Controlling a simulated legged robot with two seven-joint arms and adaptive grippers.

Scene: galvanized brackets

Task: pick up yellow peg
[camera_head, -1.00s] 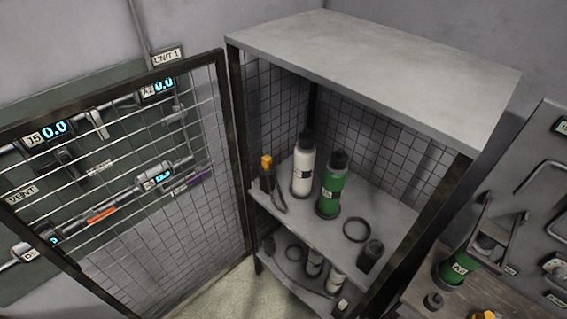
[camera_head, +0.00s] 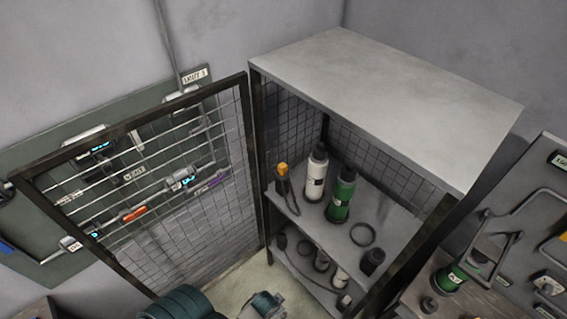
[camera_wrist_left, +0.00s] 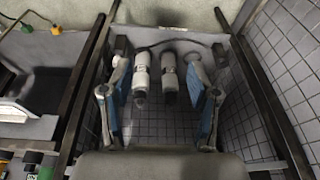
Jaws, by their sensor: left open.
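No plain yellow peg can be made out for certain. In the head view a small dark item with a yellow top (camera_head: 283,170) stands at the left of the cabinet's upper shelf. My right gripper is in neither view.
The open cabinet (camera_head: 390,95) has its mesh door (camera_head: 150,190) swung left. A white bottle (camera_head: 316,175), a green bottle (camera_head: 341,195) and a black ring (camera_head: 362,234) share the upper shelf. A tool board (camera_head: 50,150) hangs behind the door.

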